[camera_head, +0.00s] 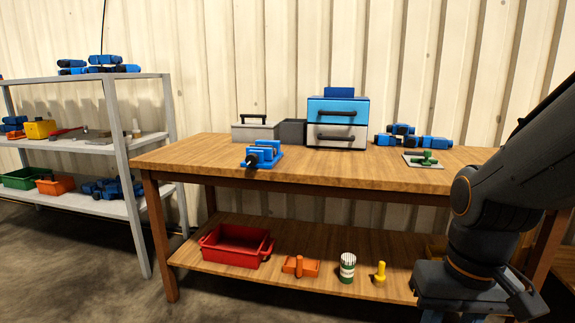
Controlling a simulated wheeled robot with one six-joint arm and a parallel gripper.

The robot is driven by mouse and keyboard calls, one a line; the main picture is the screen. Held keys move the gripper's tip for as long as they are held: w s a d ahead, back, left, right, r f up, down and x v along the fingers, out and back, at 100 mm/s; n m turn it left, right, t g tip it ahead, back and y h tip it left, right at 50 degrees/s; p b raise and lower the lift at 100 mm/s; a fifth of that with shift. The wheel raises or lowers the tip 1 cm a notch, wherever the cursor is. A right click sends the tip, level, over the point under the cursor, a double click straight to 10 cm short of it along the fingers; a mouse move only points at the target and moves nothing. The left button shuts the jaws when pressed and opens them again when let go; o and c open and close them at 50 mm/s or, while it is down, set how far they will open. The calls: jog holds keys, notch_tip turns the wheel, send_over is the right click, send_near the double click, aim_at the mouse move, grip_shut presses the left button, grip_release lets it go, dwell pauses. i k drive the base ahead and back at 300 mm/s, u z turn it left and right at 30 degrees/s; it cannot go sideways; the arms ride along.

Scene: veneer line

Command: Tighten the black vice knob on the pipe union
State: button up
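A blue vice (267,152) stands at the front edge of the wooden workbench, left of its middle. Its black knob (252,161) faces the front left. I cannot make out a pipe union between the jaws, nor how tight they are. A green fitting (426,158) lies on a pale plate at the right of the bench top; I cannot tell what it is. My arm shows at the right side, but my gripper is out of view.
On the bench (200,152) stand a grey toolbox (254,132), a blue and white drawer unit (337,120) and blue parts (405,136). The lower shelf holds a red bin (236,246) and small items. A metal rack (122,145) stands left.

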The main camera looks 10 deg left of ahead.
aim_at(252, 160)
jog(key=u, duration=0.45)
jog(key=i, duration=0.4)
jog(key=u, duration=0.3)
